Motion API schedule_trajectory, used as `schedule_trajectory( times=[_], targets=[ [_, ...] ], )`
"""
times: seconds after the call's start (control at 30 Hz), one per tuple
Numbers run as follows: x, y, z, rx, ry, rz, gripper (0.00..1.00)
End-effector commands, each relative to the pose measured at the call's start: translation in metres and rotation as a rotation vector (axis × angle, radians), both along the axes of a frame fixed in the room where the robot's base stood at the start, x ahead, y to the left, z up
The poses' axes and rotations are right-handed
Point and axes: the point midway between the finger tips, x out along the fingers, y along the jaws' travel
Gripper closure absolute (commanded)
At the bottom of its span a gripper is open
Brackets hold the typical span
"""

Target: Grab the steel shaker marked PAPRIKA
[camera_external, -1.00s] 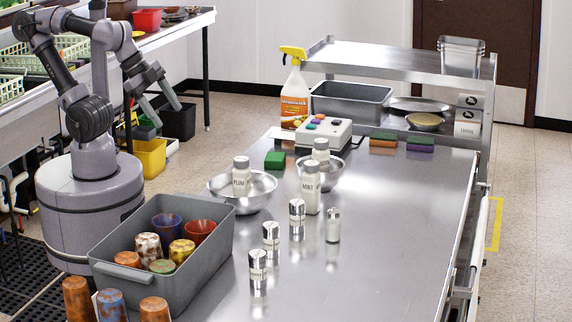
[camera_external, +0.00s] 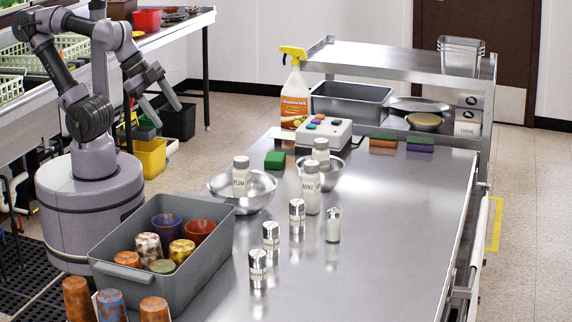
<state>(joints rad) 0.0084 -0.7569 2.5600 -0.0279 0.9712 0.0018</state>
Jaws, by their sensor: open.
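Three small steel shakers with labels stand upright in a slanted row on the steel table: a near one (camera_external: 258,265), a middle one (camera_external: 271,236) and a far one (camera_external: 297,213). Their label print is too small to read, so I cannot tell which is marked PAPRIKA. My gripper (camera_external: 166,108) is open and empty, raised at the upper left, well away from the shakers.
A grey bin (camera_external: 205,265) of colored cups stands left of the shakers. A glass shaker (camera_external: 333,226), a MINT bottle (camera_external: 311,190) and a PLUM bottle (camera_external: 241,178) in a steel bowl (camera_external: 262,197) stand nearby. The table's right side (camera_external: 400,230) is clear.

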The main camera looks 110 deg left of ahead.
Motion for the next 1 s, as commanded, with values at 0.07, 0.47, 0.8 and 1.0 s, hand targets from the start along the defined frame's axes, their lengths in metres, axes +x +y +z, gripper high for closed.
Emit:
schedule_trajectory(
  times=[0.07, 0.47, 0.8, 1.0],
  targets=[
    [0.0, 0.0, 0.0, 0.0, 0.0, 0.0, 0.39],
    [0.0, 0.0, 0.0, 0.0, 0.0, 0.0, 0.39],
    [0.015, -0.006, 0.007, -0.012, 0.027, -0.032, 0.38],
    [0.145, -0.057, 0.015, -0.121, 0.169, -0.274, 0.38]
  ],
)
